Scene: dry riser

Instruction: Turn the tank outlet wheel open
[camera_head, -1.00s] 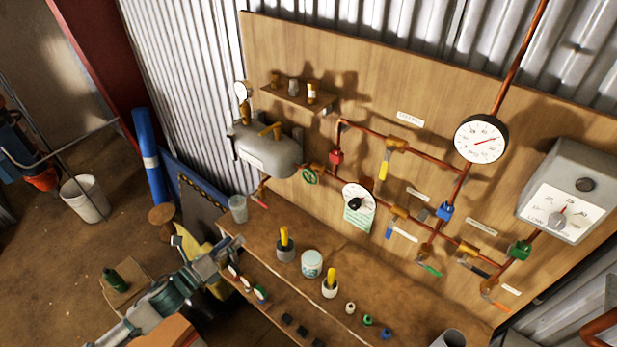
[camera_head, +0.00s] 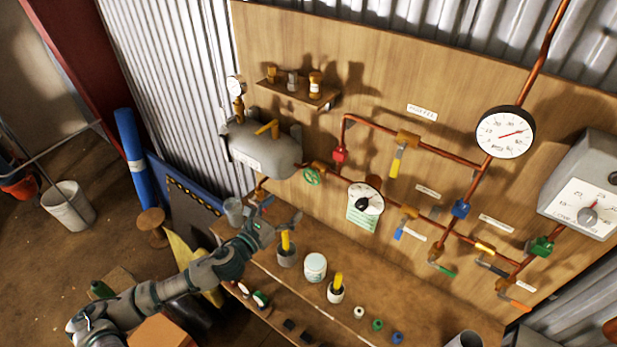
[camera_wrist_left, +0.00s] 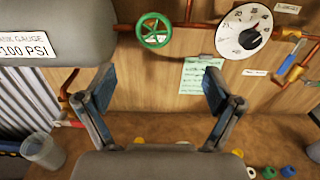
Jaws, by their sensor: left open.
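The green tank outlet wheel (camera_head: 311,176) sits on the copper pipe just right of the grey tank (camera_head: 262,150). In the left wrist view the wheel (camera_wrist_left: 153,30) is at the top, beyond and above the fingertips, next to the tank (camera_wrist_left: 55,32). My left gripper (camera_head: 275,216) is open and empty, below and left of the wheel, above the bench. In the left wrist view its two fingers (camera_wrist_left: 158,92) are spread wide with nothing between them. It does not touch the wheel. My right gripper is not in view.
A dial (camera_head: 366,202) with a green note (camera_head: 362,220) hangs right of the wheel. On the bench (camera_head: 310,288) stand a clear cup (camera_head: 233,211), a white jar (camera_head: 315,268) and pots with yellow handles. A small shelf (camera_head: 299,95) is above the tank.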

